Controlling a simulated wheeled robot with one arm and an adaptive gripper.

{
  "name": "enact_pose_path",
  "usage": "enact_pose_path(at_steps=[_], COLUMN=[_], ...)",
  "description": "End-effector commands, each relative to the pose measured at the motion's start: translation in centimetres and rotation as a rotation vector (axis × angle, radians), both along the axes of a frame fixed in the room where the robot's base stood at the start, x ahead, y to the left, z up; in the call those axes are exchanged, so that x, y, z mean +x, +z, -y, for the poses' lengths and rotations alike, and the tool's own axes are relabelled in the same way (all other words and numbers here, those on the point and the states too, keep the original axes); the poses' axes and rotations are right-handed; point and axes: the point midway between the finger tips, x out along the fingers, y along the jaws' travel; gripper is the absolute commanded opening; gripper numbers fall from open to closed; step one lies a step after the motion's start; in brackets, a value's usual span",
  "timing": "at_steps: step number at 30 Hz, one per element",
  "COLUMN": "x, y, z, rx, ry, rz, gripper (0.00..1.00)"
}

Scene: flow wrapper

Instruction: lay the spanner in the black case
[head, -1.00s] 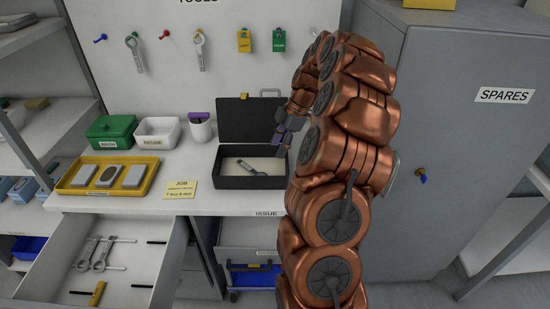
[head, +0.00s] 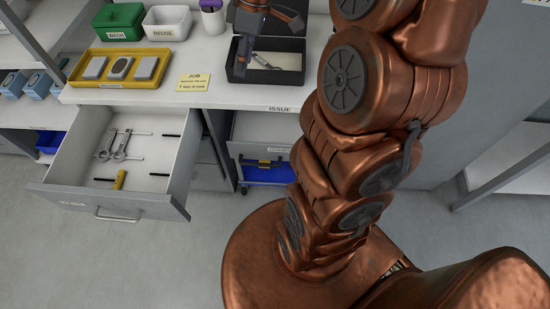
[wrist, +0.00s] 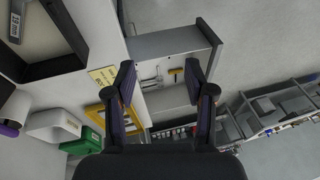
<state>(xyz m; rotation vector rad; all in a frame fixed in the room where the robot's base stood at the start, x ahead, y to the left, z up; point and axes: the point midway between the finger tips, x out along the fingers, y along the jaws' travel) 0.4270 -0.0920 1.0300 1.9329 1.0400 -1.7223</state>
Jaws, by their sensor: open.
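A grey spanner (head: 266,63) lies in the open black case (head: 286,77) on the worktop. The wrist view shows it (wrist: 14,24) in part, inside the case's dark rim (wrist: 62,62) at the upper left. Two more spanners, a left one (head: 105,146) and a right one (head: 122,146), lie in the open drawer (head: 75,181). My gripper (head: 264,38) is above the worktop by the case's left side and hides part of the case. In the wrist view its fingers (wrist: 160,75) are apart, with nothing between them and the drawer beyond.
A yellow tray (head: 108,84) with several grey blocks, a green box (head: 119,35), a white box (head: 167,36) and a job card (head: 193,82) are left of the case. The drawer also holds a yellow-handled tool (head: 120,180) and black bars. A lower drawer is partly open.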

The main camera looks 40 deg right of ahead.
Motion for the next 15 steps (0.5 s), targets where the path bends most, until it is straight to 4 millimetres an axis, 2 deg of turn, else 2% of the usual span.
enact_pose_path(at_steps=[1,6,9,15], x=[-1.4,-6.1,-9.1,-15.3], y=[0.2,0.4,0.1,-0.9], z=[-1.6,-5.5,-7.2,-9.2], rx=[-0.017,-0.083,-0.126,-0.22], ry=[-0.022,-0.153,-0.238,-0.435], rz=[-0.023,-0.104,-0.146,-0.208], gripper=[0.54,0.54,0.54,0.54])
